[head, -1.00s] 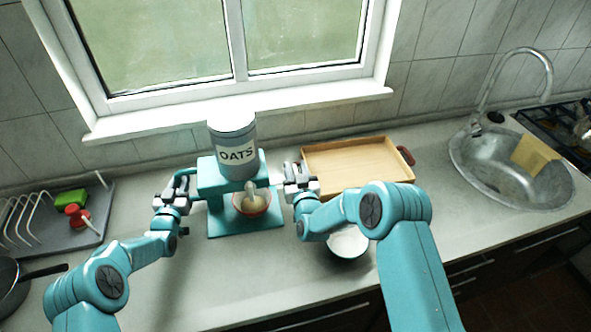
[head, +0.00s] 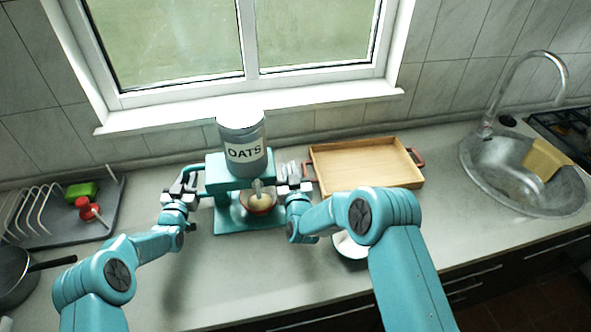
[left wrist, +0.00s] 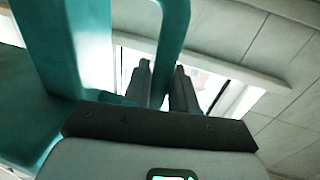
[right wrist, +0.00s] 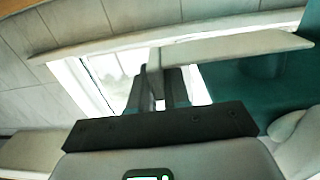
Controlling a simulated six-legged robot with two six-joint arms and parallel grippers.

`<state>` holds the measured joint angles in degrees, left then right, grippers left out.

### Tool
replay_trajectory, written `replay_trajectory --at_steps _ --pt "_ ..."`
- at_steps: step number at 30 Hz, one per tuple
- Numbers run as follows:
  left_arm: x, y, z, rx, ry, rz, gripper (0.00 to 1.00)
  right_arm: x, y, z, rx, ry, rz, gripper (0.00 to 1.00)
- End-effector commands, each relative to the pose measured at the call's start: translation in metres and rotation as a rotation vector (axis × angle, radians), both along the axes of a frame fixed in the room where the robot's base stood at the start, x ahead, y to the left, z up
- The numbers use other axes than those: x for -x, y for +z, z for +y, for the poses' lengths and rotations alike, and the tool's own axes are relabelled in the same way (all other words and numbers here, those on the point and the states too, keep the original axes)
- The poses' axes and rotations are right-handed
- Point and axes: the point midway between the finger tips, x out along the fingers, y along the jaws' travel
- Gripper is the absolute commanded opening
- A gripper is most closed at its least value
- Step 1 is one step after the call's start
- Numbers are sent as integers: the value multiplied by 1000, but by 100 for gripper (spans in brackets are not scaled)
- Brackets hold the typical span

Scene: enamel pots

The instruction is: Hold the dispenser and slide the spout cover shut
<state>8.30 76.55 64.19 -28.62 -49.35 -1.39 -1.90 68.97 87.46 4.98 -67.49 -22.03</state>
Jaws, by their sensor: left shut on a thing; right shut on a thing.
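The dispenser is a teal stand (head: 225,171) with a grey canister (head: 241,141) marked OATS, standing upright on the counter. My left gripper (head: 187,183) is shut on its teal side handle (left wrist: 174,35) at the left. My right gripper (head: 288,180) is shut on the tab of the pale, flat spout cover (right wrist: 235,47), at the dispenser's right side. A reddish-rimmed bowl (head: 260,208) with pale contents stands on the dispenser's base, under the spout (head: 258,187). The head view is too small to tell whether oats are falling or how far the cover blocks the spout.
A wooden tray (head: 365,164) lies behind right. A white bowl (head: 347,246) is partly hidden by my right arm. A drying rack (head: 45,222) with a green sponge (head: 81,191) is at left, a sink (head: 520,175) at far right. The counter in front of the dispenser is clear.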

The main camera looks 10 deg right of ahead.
Motion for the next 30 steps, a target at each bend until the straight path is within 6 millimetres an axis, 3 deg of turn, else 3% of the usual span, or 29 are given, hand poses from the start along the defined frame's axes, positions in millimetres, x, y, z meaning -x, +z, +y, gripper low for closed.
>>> replay_trajectory --at_steps 2,3,5,17,30 --pt "0 2 -4 -1 -8 -3 0 0 1 2 1 6 -1 0" --pt "0 2 -4 -1 -8 -3 0 0 1 3 1 6 -1 19" --pt "0 1 -4 -1 -8 -3 0 0 1 3 0 6 -1 38" --pt "0 2 -2 -1 -4 -3 0 7 0 2 0 4 1 38" --pt "0 2 -2 0 -3 -4 0 96 0 7 1 6 3 38"
